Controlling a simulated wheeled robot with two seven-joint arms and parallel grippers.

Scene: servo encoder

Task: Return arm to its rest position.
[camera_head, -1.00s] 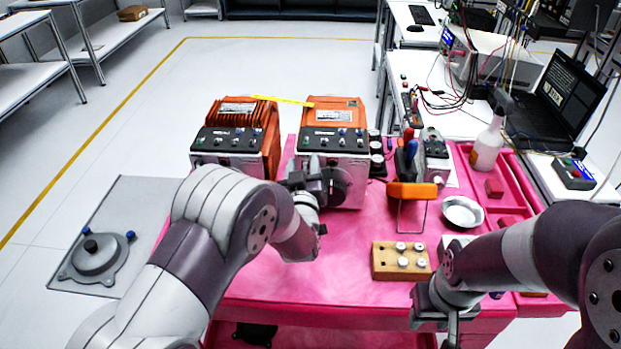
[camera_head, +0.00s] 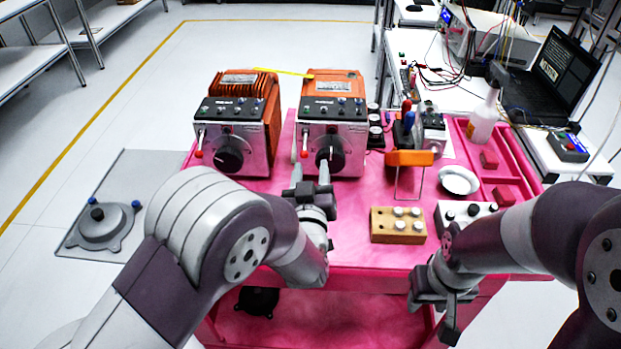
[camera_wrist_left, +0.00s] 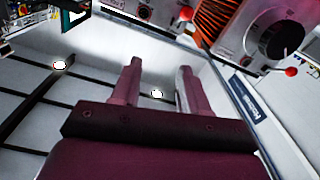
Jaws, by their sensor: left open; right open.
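My left gripper (camera_head: 310,168) is open and empty, its two fingers apart just in front of the right orange drive unit (camera_head: 336,88). One fingertip overlaps the lower edge of that unit's black knob (camera_head: 329,152) in the head view; I cannot tell whether they touch. In the left wrist view, the open fingers (camera_wrist_left: 158,85) have nothing between them. A drive unit's black knob (camera_wrist_left: 275,38) and red-tipped lever (camera_wrist_left: 290,71) show at the upper right. My right gripper (camera_head: 440,303) hangs open at the table's front right edge, its fingertips partly hidden.
The left orange drive unit (camera_head: 240,90) stands beside the right one on the pink table (camera_head: 345,225).

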